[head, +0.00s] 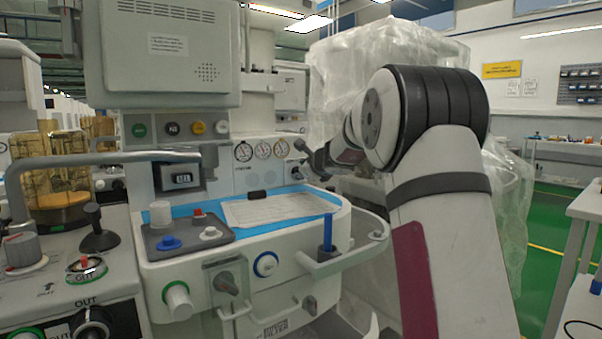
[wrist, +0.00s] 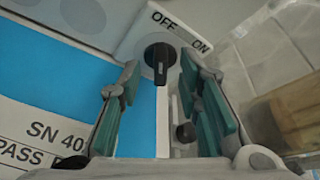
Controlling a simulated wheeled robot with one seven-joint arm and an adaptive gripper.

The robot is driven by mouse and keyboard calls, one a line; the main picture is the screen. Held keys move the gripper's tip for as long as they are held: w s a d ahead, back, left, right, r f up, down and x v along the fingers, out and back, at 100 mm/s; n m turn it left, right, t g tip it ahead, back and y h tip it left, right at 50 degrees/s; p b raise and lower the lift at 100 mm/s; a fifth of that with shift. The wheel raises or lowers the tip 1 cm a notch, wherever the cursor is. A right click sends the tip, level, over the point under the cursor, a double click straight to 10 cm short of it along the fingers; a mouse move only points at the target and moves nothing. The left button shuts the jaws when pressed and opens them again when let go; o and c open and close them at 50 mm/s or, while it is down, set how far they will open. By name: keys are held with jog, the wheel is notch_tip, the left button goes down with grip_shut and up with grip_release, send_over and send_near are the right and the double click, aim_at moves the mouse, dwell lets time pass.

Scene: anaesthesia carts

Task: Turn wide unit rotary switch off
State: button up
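The rotary switch (wrist: 160,58) is a black knob on a pale panel in the wrist view, at top centre. The word OFF is printed to its upper left and ON to its upper right. Its bar runs roughly up and down in the picture; I cannot tell which label it is set to. My gripper (wrist: 159,75) has two teal-padded fingers, apart and empty, one on each side of the knob's line. The knob appears just beyond the fingertips, and I see no contact. In the head view my gripper (head: 314,160) is by the machine's right side, and the switch cannot be made out clearly.
A blue worktop (head: 185,211) holding a paper sheet (head: 275,209) and a grey tray (head: 190,234) lies below left of my gripper. Gauges (head: 263,150) sit behind it. A plastic-wrapped unit (head: 335,75) stands behind my arm. Green floor is open at right.

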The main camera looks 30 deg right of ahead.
jog(key=v, duration=1)
jog(key=shift+s, duration=0.2)
jog(key=shift+a, duration=0.1)
